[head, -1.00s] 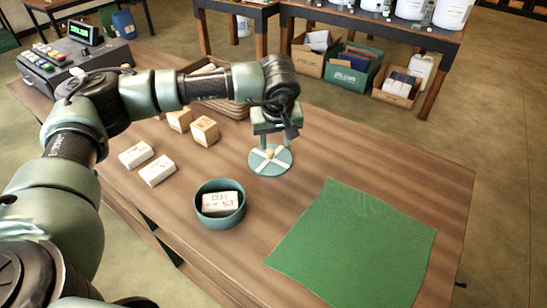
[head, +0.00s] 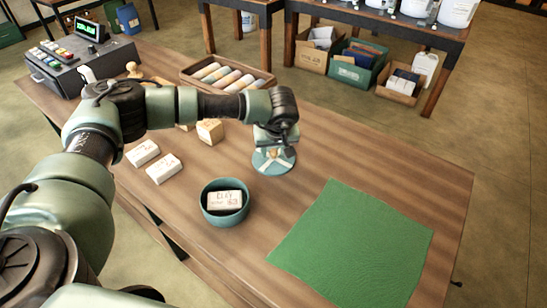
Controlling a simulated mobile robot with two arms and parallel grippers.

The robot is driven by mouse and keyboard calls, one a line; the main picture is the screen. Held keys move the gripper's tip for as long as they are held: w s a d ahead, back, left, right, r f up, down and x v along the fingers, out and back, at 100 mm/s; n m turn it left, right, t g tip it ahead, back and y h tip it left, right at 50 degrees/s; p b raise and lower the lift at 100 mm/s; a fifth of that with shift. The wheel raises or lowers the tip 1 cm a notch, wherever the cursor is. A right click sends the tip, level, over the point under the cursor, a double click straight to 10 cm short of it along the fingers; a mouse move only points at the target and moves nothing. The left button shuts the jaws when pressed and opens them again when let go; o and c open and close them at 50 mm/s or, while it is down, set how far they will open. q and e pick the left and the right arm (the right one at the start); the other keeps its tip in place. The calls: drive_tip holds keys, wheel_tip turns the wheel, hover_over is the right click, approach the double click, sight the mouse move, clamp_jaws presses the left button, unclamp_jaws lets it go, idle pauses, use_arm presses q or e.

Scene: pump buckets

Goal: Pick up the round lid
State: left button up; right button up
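The round lid (head: 275,169) is a teal disc with a pale cross and a small wooden knob. It lies flat on the wooden table, right of the middle. My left gripper (head: 273,153) points down right over it, with its fingertips low on either side of the knob. The fingers look apart, and the gripper and wrist hide the far part of the lid. A teal round bowl (head: 224,217) stands nearer and to the left, open at the top, with a white block marked CLAY (head: 224,200) in it. My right gripper is not in view.
A green cloth (head: 351,243) lies flat to the right. White blocks (head: 163,169) and a tan box (head: 210,131) lie to the left. A wicker tray of rolls (head: 228,78) and a cash register (head: 83,58) stand behind my arm.

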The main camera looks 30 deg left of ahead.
use_arm(q)
clamp_jaws()
drive_tip(key=shift+r, duration=0.15)
